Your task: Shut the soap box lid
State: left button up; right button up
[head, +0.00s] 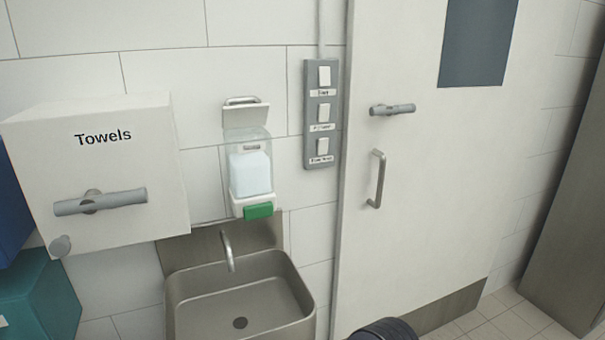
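The soap box (250,175) is a wall-mounted dispenser above the sink, with a clear front, a white block or pack inside and a green push bar (258,211) at the bottom. Its lid (246,115) stands raised at the top, tilted up towards the wall, with a metal handle (241,100) along its upper edge. The lid is open. Neither of my grippers shows in the head view. A dark rounded part at the bottom edge, right of the sink, may belong to my arm; no fingers show on it.
A steel sink (193,287) with a tap (227,248) is below the soap box. A towels box (150,150) juts out at left. A switch panel (312,150) and a door (420,200) with handles are at right. Blue and teal containers (45,300) stand far left.

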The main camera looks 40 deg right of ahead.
aim_at(256, 115)
jog(key=z, duration=1.1)
jog(key=i+l, duration=0.45)
jog(key=l, duration=0.1)
